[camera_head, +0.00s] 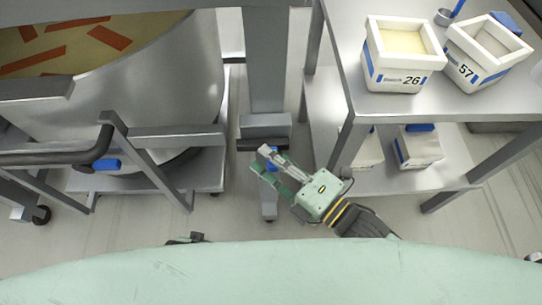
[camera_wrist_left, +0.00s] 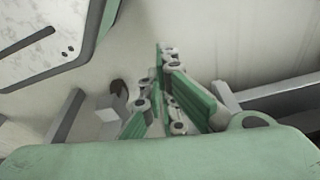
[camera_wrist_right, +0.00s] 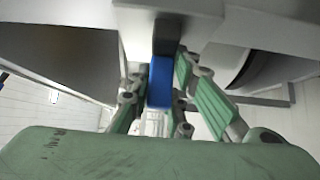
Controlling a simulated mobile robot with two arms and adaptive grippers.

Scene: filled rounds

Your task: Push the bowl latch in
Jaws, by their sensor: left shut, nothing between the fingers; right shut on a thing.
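The big steel bowl (camera_head: 170,75), with orange pieces in a yellowish filling, stands at the left in the head view. A blue latch (camera_wrist_right: 160,82) sits under a dark block on a grey steel post in the right wrist view. My right gripper (camera_head: 267,158) is at the lower part of that post, right of the bowl, with its fingers on either side of the latch, shut on it. The fingers partly cover the latch in the head view. My left gripper (camera_wrist_left: 165,92) is shut and empty; in the head view only a dark bit of it shows.
A steel table (camera_head: 450,100) at the right bears two white tubs, 26 (camera_head: 385,70) and 57 (camera_head: 465,70), with more tubs on its lower shelf. A dark bar with a blue piece (camera_head: 107,164) is at the bowl's stand. Pale floor lies between.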

